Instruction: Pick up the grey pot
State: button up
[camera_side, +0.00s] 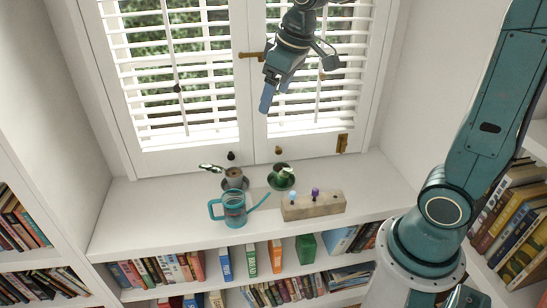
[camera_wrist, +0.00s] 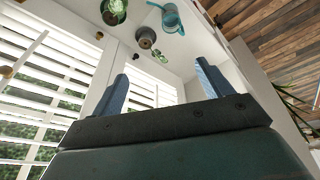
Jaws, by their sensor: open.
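The grey pot (camera_side: 234,175) stands on the white window ledge behind the teal watering can, with a dark saucer under it. A small plant with pale green leaves leans out of it to the left. In the wrist view the grey pot (camera_wrist: 146,41) shows near the top middle, beyond my fingers. My gripper (camera_side: 273,96) is high in front of the window blinds, well above the ledge and a little right of the pot. Its two blue fingers are apart with nothing between them; they also show in the wrist view (camera_wrist: 160,80).
The teal watering can (camera_side: 234,210) stands close in front of the pot, its spout reaching right. A green plant pot (camera_side: 281,178) sits to the right. A wooden block (camera_side: 313,206) with coloured pegs lies further right. Bookshelves are below; the ledge's left end is clear.

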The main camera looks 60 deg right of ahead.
jog(key=w+d+f+n+g, duration=0.1)
jog(key=w+d+f, duration=0.3)
jog(key=w+f, duration=0.6)
jog(key=w+d+f+n+g, duration=0.1)
jog(key=w+d+f, duration=0.2)
jog(key=w+f, duration=0.7)
notch_tip(320, 180, down, 4)
jog(key=shift+d+f+n+g+y, duration=0.15)
jog(key=shift+d+n+g+y, duration=0.15)
jog(key=shift+d, duration=0.1)
send_over(234, 173)
jog(key=s, duration=0.1)
jog(key=shift+a+f, duration=0.1)
jog(key=shift+f, duration=4.15)
jog(key=shift+w+a+f, duration=0.1)
jog(key=shift+w+f, duration=0.05)
jog(key=shift+f, duration=1.15)
jog(key=shift+w+a+f, duration=0.1)
jog(key=shift+f, duration=1.15)
jog(key=c, duration=1.3)
